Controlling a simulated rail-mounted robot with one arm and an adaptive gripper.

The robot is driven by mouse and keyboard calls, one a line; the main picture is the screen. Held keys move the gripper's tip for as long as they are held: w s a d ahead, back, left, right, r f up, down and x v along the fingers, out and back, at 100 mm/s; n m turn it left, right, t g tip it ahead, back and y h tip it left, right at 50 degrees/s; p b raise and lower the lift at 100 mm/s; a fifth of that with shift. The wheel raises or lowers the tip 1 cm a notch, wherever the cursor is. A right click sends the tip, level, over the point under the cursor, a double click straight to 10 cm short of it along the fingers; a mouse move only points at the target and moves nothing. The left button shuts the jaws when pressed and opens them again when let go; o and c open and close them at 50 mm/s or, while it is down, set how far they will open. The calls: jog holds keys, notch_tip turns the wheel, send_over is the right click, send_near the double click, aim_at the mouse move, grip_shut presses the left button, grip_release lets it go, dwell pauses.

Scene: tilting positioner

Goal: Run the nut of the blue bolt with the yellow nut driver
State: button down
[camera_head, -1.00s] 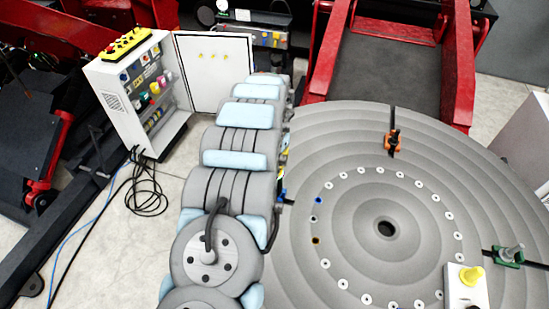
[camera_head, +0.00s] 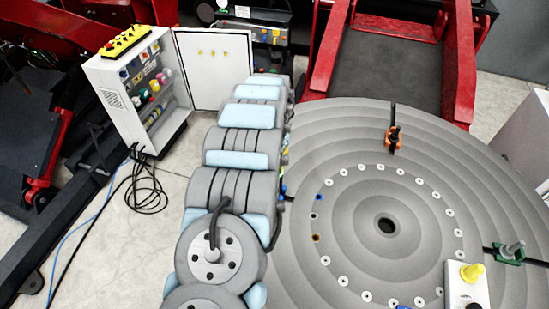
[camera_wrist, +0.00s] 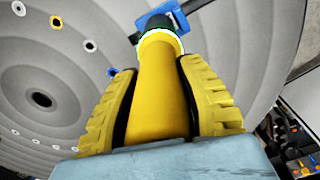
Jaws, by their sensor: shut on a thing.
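The yellow nut driver (camera_wrist: 160,98) is held between the two ribbed yellow fingers of my gripper (camera_wrist: 157,72) in the wrist view. Its far end has a white and green band and a dark tip. The tip overlaps the blue clamp of the blue bolt (camera_wrist: 176,16) at the top of that view. The bolt and nut are hidden behind the driver, so I cannot tell whether the tip is seated on the nut. In the head view my arm hides the gripper and driver.
The round grey table (camera_head: 425,215) has a ring of holes and a dark centre hole (camera_head: 387,226). A white block with a yellow knob (camera_head: 473,272) stands at lower right. A control cabinet (camera_head: 135,95) stands left.

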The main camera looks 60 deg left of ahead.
jog(key=shift+f, duration=0.3)
dwell(1.9)
jog(key=shift+r, duration=0.1)
jog(key=shift+r+p, duration=0.65)
jog(key=shift+r, duration=3.1)
notch_tip(320, 180, up, 2)
jog(key=shift+r+p, duration=0.1)
jog(key=shift+p, duration=1.05)
jog(key=shift+w, duration=0.1)
